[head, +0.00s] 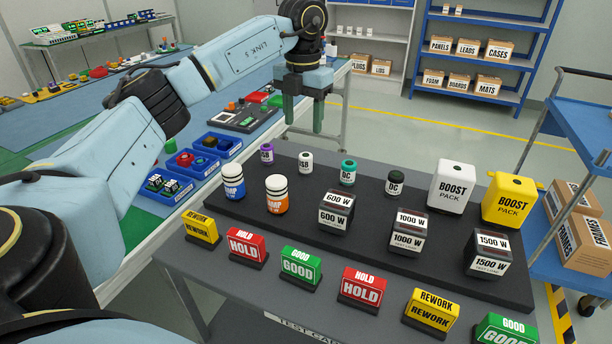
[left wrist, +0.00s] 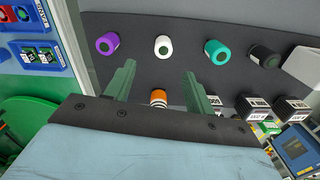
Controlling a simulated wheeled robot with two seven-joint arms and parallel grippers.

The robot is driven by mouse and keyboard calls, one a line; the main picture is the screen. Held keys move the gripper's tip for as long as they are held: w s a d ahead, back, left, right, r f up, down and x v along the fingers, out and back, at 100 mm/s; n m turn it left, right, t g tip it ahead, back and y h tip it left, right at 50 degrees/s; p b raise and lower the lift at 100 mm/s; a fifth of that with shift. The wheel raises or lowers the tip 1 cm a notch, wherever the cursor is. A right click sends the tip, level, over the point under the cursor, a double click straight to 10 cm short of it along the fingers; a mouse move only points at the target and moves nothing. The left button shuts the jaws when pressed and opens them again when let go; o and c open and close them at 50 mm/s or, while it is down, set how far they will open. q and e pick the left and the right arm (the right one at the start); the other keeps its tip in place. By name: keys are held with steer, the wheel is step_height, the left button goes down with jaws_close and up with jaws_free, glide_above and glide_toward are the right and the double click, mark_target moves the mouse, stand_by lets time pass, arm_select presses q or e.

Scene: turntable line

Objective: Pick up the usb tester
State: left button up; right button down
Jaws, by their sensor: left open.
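Two small cylinders with USB-like lettering stand upright at the back of the dark board: a purple and white one (head: 266,154) and a white one with a dark top (head: 305,162). In the left wrist view the purple cylinder (left wrist: 107,43) is at upper left and the white cylinder (left wrist: 163,45) lies ahead, between the lines of the fingers. My left gripper (head: 304,119) points down, open and empty, above and behind that row in the head view. Its fingers also show in the left wrist view (left wrist: 159,70), apart from both cylinders. My right gripper is not seen.
Teal (head: 348,172) and black (head: 394,183) DC cylinders stand to the right. Blue and orange bottles (head: 276,194), wattage blocks (head: 337,211) and boost packs (head: 452,187) share the board (head: 372,236). Coloured signs (head: 300,265) line the front. Blue bins (head: 218,145) lie left.

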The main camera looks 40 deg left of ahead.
mark_target(306, 155)
arm_select(q)
step_height(306, 155, down, 5)
steer(key=shift+r+b, duration=0.1)
steer(key=shift+b, duration=0.4)
steer(key=shift+w+d+f+b, duration=0.15)
steer(key=shift+f+b, duration=0.3)
steer(key=shift+f, duration=0.9)
steer(key=shift+d+f+b, duration=0.1)
steer(key=shift+f+b, duration=0.3)
steer(key=shift+f, duration=1.35)
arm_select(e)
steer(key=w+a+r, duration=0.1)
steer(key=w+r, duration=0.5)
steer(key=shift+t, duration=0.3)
arm_select(q)
steer(key=shift+c, duration=0.2)
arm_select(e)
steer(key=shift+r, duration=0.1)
arm_select(q)
steer(key=c, duration=1.1)
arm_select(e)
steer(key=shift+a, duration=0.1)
arm_select(q)
steer(key=shift+o, duration=0.2)
steer(key=shift+r, duration=0.15)
